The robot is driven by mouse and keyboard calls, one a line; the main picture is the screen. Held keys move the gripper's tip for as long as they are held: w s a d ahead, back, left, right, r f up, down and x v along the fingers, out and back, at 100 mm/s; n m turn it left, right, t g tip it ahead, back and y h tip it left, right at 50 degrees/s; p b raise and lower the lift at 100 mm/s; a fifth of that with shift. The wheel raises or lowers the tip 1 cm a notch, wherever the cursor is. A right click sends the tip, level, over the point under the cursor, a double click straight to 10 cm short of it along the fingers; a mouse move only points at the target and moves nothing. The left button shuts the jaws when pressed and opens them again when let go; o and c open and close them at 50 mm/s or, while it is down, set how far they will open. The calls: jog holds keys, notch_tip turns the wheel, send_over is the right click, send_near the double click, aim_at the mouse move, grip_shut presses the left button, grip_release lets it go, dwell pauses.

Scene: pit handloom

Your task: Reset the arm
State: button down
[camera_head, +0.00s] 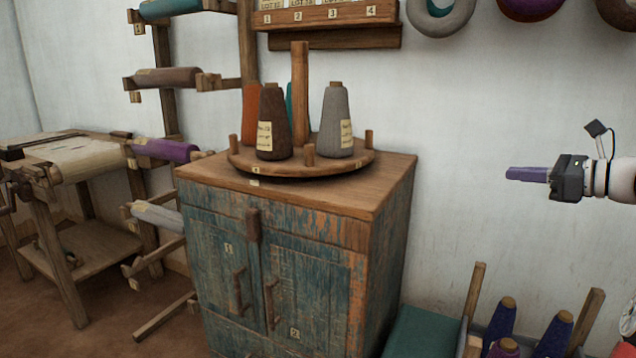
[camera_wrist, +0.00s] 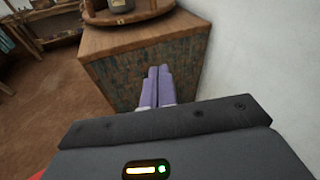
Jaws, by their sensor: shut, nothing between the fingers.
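My gripper (camera_head: 526,174) is at the right of the head view, held out level in the air in front of the white wall. Its purple fingers point left toward the cabinet and are together, with nothing between them. In the wrist view the fingers (camera_wrist: 155,86) show side by side, in front of the side of the cabinet. My gripper is apart from everything around it.
A worn blue-green cabinet (camera_head: 300,262) carries a round wooden turntable (camera_head: 300,163) with several yarn cones. A loom (camera_head: 75,160) and a rack of rolls (camera_head: 160,78) stand left. A bin with cones (camera_head: 480,300) is low at right.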

jog(key=s+a+f+n+g+h, duration=0.2)
jog(key=a+f+n, duration=0.15)
jog(key=a, duration=0.45)
jog(key=s+a+f+n+g+h, duration=0.1)
jog(key=s+a+f+n+g, duration=0.2)
jog(key=a, duration=0.5)
jog(key=s+a+f+n+g+h, duration=0.1)
jog(key=s+a+f+n+h, duration=0.2)
jog(key=a, duration=0.5)
jog(key=s+a+f+n+h, duration=0.2)
jog(key=s+f+n, duration=0.5)
jog(key=s+n, duration=0.1)
jog(key=s+a+f+n+h, duration=0.2)
jog(key=s+f+n, duration=0.5)
jog(key=s+n, duration=0.2)
jog(key=shift+s+g, duration=0.3)
jog(key=shift+s, duration=0.55)
